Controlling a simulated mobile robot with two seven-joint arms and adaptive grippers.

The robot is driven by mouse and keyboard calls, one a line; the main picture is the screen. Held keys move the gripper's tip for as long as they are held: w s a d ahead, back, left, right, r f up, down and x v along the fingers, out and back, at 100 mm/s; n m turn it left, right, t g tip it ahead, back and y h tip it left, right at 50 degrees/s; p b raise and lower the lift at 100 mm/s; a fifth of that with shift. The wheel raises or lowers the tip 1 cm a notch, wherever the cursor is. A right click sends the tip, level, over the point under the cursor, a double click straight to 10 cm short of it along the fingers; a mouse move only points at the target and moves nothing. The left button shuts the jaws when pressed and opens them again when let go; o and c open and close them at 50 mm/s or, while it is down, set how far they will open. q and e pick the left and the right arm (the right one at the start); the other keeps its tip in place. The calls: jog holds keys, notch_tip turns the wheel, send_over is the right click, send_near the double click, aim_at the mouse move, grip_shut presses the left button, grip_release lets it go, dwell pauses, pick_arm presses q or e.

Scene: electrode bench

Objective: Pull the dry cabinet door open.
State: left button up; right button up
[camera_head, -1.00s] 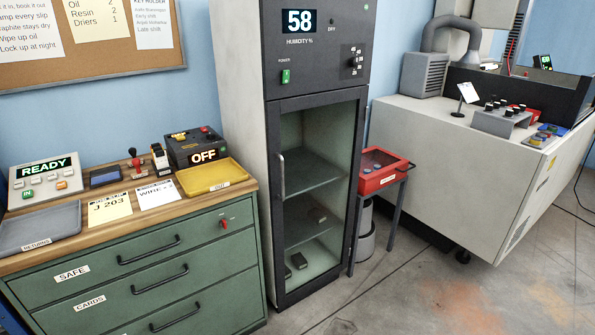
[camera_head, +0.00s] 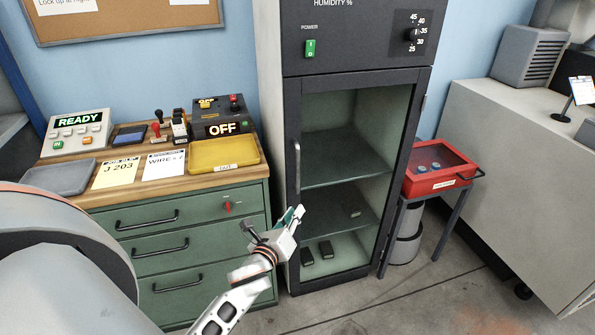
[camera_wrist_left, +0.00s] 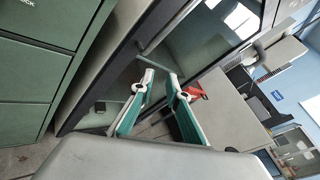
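The dry cabinet door (camera_head: 391,196) is a dark-framed glass door and looks closed. Its pale vertical handle (camera_head: 297,168) is on the door's left side. My left gripper (camera_head: 296,213) is in front of the door's lower left, just below the handle in the head view. In the left wrist view my left gripper (camera_wrist_left: 160,80) shows two green-padded fingers apart, with nothing between them. The handle (camera_wrist_left: 166,28) shows there as a slanted bar beyond the fingertips, apart from them. My right gripper is in neither view.
A green drawer cabinet (camera_head: 160,245) with a cluttered wooden top stands left of the dry cabinet. A red case (camera_head: 437,168) sits on a small stand at right, close to the door's right edge. The floor (camera_head: 400,305) in front is clear.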

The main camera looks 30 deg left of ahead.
aim_at(297, 171)
pick_arm(q)
jog(key=w+a+r+m, duration=0.2)
jog(key=w, duration=0.1)
jog(key=w+a+r+m+y, duration=0.1)
jog(key=w+a+r, duration=0.1)
jog(key=w, duration=0.2)
jog(key=w+a+r+m+t, duration=0.1)
jog(key=w+a+r+m, duration=0.1)
jog(key=w, duration=0.2)
jog(key=shift+w+r+m+y, duration=0.1)
jog(key=shift+w+m+y, duration=0.05)
jog(key=shift+m+y, duration=0.2)
grip_shut()
